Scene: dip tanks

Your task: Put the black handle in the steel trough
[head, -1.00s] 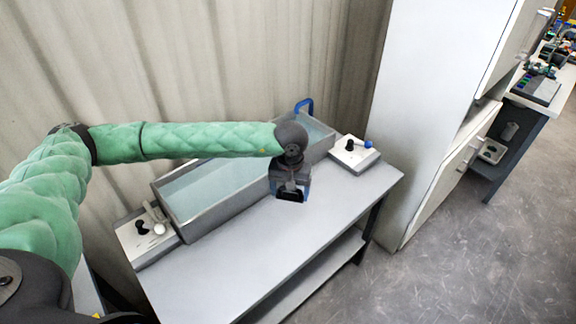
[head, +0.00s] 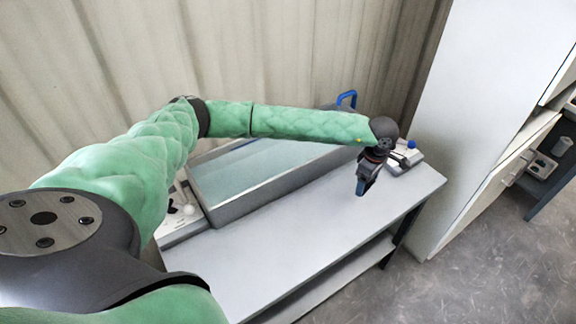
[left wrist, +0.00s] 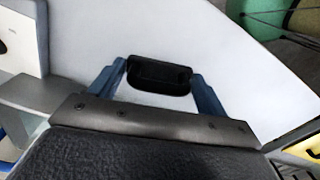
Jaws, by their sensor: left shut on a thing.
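The black handle (left wrist: 158,76) shows in the left wrist view as a short dark bar with rounded ends. It lies between the two blue fingers of my left gripper (left wrist: 160,82), which is shut on it. In the head view my left gripper (head: 362,189) points down above the table, in front of the right end of the steel trough; the handle cannot be made out there. The steel trough (head: 265,202) is a long grey rectangular tank with pale blue-green inside. My forearm hides part of its far side and right end. My right gripper is not in view.
The trough stands on a grey table (head: 290,238) with a clear front strip. A control box with knobs (head: 178,228) stands at its left end, another (head: 408,157) at its right. A blue hoop handle (head: 347,97) rises behind. A white cabinet (head: 475,130) stands right.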

